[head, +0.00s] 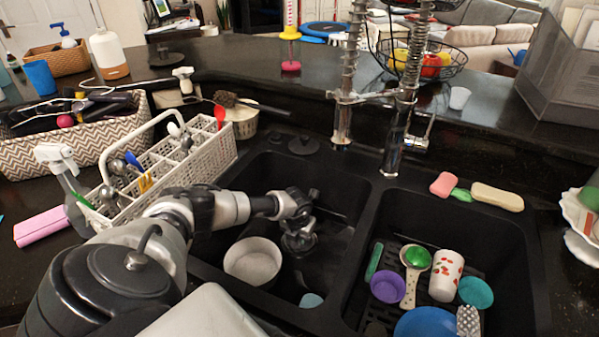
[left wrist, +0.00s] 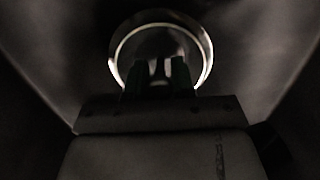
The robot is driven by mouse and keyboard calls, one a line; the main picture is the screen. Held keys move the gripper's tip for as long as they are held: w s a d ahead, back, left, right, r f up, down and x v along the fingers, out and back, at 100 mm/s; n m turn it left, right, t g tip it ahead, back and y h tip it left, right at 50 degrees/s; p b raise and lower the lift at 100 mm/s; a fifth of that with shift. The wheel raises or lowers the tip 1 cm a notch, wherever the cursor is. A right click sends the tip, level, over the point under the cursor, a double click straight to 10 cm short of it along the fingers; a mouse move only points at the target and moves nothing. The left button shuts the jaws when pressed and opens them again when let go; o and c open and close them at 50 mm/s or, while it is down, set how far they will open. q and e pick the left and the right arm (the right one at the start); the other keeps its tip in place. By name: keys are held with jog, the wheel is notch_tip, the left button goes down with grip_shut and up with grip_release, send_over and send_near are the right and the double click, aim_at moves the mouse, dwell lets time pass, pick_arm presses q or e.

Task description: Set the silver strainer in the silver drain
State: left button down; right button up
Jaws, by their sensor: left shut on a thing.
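My left gripper (head: 299,238) reaches down into the left basin of the black double sink, right of a white bowl (head: 253,261). In the dark left wrist view its two fingers (left wrist: 157,76) are closed on a small pale knob, which looks like the handle of the silver strainer (left wrist: 158,66). A bright round metal rim surrounds the fingers there. I cannot tell whether this rim belongs to the strainer or to the silver drain. In the head view the gripper covers most of this spot, so the drain is not clearly seen. My right gripper is not in view.
The right basin (head: 462,213) holds cups, a blue bowl and utensils. A white cutlery basket (head: 160,167) stands left of the sink. A tall faucet (head: 398,140) rises behind the divider. Sponges (head: 497,196) lie on the back right ledge.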

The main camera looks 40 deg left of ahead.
pick_arm(q)
jog(key=shift+f, duration=0.2)
jog(key=c, duration=0.9)
grip_release()
jog(key=shift+o, duration=0.2)
jog(key=shift+r, duration=0.1)
notch_tip(320, 180, up, 11)
jog(key=s, duration=0.1)
jog(key=shift+s+d, duration=0.25)
